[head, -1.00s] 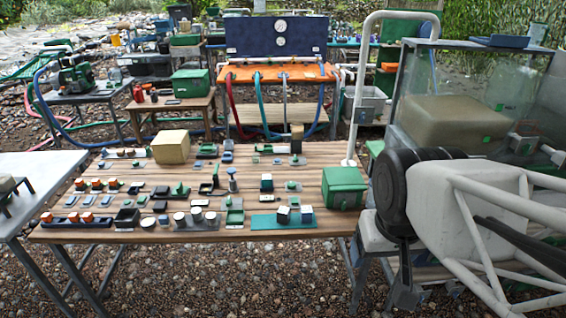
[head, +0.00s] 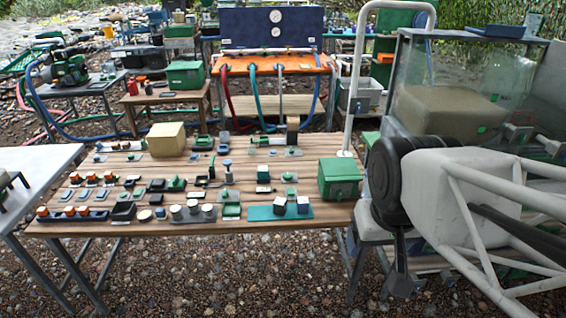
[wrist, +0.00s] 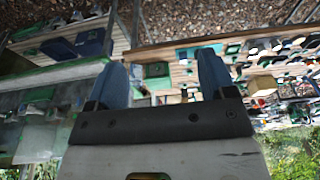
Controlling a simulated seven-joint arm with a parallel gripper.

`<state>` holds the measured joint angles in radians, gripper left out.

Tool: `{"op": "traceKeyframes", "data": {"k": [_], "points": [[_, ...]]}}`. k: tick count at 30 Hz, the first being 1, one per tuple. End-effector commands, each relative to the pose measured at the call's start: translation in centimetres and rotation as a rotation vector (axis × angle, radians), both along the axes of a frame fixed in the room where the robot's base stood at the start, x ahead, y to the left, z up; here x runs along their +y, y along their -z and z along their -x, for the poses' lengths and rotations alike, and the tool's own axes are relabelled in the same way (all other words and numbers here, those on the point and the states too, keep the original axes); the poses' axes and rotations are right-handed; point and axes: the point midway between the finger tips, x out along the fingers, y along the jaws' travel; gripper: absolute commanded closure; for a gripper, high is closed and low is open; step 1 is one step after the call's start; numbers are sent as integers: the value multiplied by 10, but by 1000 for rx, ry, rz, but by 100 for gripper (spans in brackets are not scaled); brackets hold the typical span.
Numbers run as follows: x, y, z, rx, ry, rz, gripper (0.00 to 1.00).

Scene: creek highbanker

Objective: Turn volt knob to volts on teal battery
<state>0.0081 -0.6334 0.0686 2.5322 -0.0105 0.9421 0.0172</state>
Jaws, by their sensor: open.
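My gripper (wrist: 163,76) is open in the wrist view, with its two blue fingers apart and nothing held between them. The wooden table (head: 110,231) carries many small devices. A flat teal plate (head: 262,214) with small pale-topped blocks lies near its front right edge; I cannot tell whether it is the teal battery. A volt knob is too small to make out. In the head view my arm is at the right, beside the table, and my fingers cannot be made out there. The wrist view shows the table beyond the fingers, apart from them.
A green box (head: 340,180) stands at the table's right end and a tan block (head: 166,139) at its back left. A glass tank (head: 455,85) stands behind my arm. A grey table (head: 35,165) is at the left. Gravel lies open in front.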

Motion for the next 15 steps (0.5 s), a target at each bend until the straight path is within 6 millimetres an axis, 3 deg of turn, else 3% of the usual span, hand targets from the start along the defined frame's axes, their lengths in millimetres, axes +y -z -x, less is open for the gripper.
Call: {"op": "traceKeyframes", "data": {"k": [3, 6, 15], "points": [[0, 0, 0, 0, 0, 0, 24], [0, 0, 0, 0, 0, 0, 32], [1, -7, -20, 7, 39, -10, 32]]}}
